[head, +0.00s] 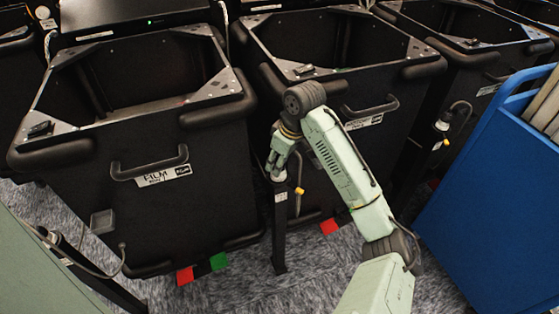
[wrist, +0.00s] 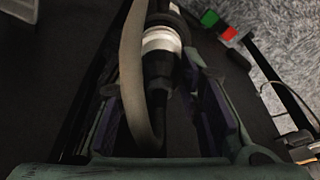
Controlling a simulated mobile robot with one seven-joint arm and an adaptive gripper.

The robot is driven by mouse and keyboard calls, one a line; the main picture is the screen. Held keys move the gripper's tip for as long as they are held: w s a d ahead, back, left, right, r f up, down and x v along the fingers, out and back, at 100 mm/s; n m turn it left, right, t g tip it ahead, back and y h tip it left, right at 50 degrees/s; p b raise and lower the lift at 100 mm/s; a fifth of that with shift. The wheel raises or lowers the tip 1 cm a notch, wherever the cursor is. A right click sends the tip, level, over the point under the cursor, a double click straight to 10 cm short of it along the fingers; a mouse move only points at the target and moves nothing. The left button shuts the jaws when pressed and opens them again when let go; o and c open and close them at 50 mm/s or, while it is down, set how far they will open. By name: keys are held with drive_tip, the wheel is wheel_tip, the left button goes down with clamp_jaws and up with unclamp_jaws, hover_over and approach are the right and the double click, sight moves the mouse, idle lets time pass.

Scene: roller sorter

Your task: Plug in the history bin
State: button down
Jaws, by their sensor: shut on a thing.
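My gripper (head: 277,168) points down at the top of a black post (head: 279,235) between two bins. In the wrist view, my gripper (wrist: 168,115) is shut around a dark cylindrical plug (wrist: 162,68) with a white band, and a grey-brown cable (wrist: 130,70) loops past it. Whether the plug sits in a socket on the post cannot be told. The middle bin (head: 345,165), black with a label (head: 363,121) too small to read surely, stands behind my gripper.
The left bin (head: 95,205) carries a label reading "FILM". Another bin (head: 455,85) stands at right, with a corded post beside it. A blue cart (head: 480,190) fills the right edge. Red and green floor markers lie under the bins; grey carpet is open in front.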

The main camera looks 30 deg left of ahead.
drive_tip(key=shift+f, duration=0.35)
drive_tip(key=c, duration=1.1)
unclamp_jaws()
drive_tip(key=shift+o, duration=0.2)
